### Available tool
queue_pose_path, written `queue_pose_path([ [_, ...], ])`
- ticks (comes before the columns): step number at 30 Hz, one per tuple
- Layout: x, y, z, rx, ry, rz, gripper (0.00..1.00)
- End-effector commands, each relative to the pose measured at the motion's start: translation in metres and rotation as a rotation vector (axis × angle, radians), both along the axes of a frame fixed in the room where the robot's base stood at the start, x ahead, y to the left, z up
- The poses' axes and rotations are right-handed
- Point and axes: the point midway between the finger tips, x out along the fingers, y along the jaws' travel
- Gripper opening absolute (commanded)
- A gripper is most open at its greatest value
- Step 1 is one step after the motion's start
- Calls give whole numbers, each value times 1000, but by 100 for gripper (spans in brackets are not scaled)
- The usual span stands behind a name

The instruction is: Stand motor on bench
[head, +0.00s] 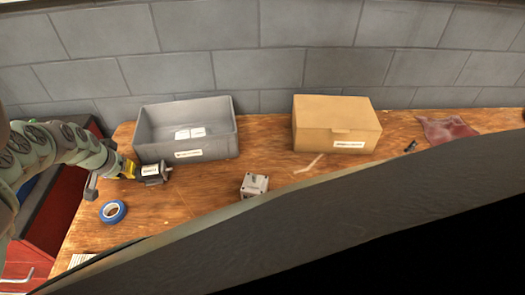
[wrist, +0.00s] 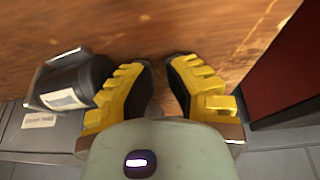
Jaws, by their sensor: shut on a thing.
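The motor (head: 154,173) is a dark cylinder with a white label and a grey end plate. It lies on its side, low over or on the bench (head: 195,215), in front of the grey bin; I cannot tell whether it touches the wood. In the wrist view the motor (wrist: 75,85) shows at the left, partly hidden by the left finger of my gripper (wrist: 163,72). The exact grip is hard to make out, and wood shows between the fingertips.
A grey bin (head: 225,140) with white labels inside stands behind the motor. A cardboard box (head: 335,125) is right of it. A grey block (head: 254,185), blue tape roll (head: 113,211) and red cloth (head: 445,130) lie on the bench. Bare wood lies between motor and block.

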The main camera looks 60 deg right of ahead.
Motion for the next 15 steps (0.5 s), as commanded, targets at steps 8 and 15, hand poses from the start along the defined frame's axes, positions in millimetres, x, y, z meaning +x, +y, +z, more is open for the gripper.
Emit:
queue_pose_path([
  [8, -1, -2, 0, 0, 0, -4, 39],
  [15, -1, -2, 0, -1, 1, -3, 64],
])
